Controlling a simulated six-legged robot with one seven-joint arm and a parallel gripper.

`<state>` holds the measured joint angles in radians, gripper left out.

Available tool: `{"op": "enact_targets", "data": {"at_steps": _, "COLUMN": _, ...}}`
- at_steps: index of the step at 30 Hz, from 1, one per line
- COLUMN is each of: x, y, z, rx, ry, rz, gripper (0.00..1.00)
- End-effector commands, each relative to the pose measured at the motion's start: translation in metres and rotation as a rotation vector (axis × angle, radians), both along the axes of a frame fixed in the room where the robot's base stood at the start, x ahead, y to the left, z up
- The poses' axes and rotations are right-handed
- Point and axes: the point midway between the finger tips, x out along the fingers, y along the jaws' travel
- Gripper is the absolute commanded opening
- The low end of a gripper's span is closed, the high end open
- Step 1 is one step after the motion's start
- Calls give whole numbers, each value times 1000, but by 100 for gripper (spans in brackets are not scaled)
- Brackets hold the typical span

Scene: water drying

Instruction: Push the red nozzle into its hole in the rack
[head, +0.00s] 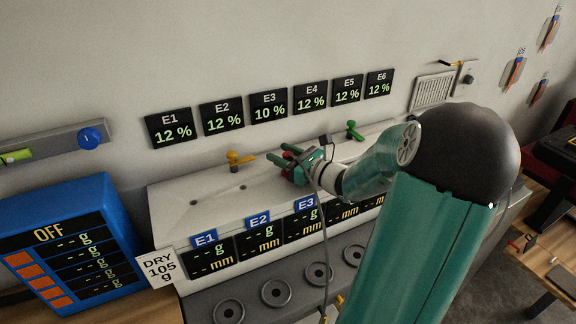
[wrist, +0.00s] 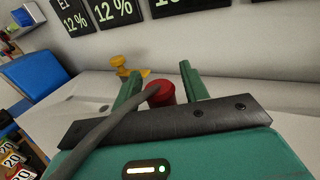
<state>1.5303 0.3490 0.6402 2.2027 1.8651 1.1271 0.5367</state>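The red nozzle (wrist: 160,92) shows in the wrist view between the two green fingers of my gripper (wrist: 162,88). A gap shows on each side of it, so the fingers look open around it. Its lower part is hidden by my gripper's body, and I cannot tell how deep it sits. In the head view my gripper (head: 292,163) is low over the white rack (head: 175,205), behind the E3 label, with a bit of red showing between the fingers. The nozzle's hole is hidden.
A yellow nozzle (head: 240,161) stands left of my gripper and a green nozzle (head: 354,130) to the right. Bare holes (head: 195,203) show at the rack's left. The wall with displays (head: 269,105) rises behind. A dark cable (wrist: 95,135) crosses my gripper.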

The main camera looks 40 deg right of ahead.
Motion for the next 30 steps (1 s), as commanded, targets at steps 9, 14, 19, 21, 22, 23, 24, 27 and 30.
{"op": "enact_targets", "data": {"at_steps": 9, "x": 0, "y": 0, "z": 0, "rx": 0, "ry": 0, "rz": 0, "gripper": 4}}
{"op": "enact_targets", "data": {"at_steps": 14, "x": 0, "y": 0, "z": 1, "rx": 0, "ry": 0, "rz": 0, "gripper": 4}}
{"op": "enact_targets", "data": {"at_steps": 19, "x": 0, "y": 0, "z": 7, "rx": -4, "ry": -1, "rz": 1, "gripper": 4}}
{"op": "enact_targets", "data": {"at_steps": 21, "x": 0, "y": 0, "z": 13, "rx": -4, "ry": -2, "rz": 1, "gripper": 4}}
{"op": "enact_targets", "data": {"at_steps": 22, "x": 0, "y": 0, "z": 16, "rx": -4, "ry": -2, "rz": 2, "gripper": 4}}
{"op": "enact_targets", "data": {"at_steps": 23, "x": 0, "y": 0, "z": 19, "rx": -5, "ry": -2, "rz": 2, "gripper": 4}}
{"op": "enact_targets", "data": {"at_steps": 24, "x": 0, "y": 1, "z": 24, "rx": -5, "ry": -1, "rz": 2, "gripper": 4}}
{"op": "enact_targets", "data": {"at_steps": 27, "x": -3, "y": 4, "z": 37, "rx": -4, "ry": 0, "rz": 2, "gripper": 4}}
{"op": "enact_targets", "data": {"at_steps": 30, "x": -9, "y": 12, "z": 48, "rx": -6, "ry": -1, "rz": 1, "gripper": 4}}
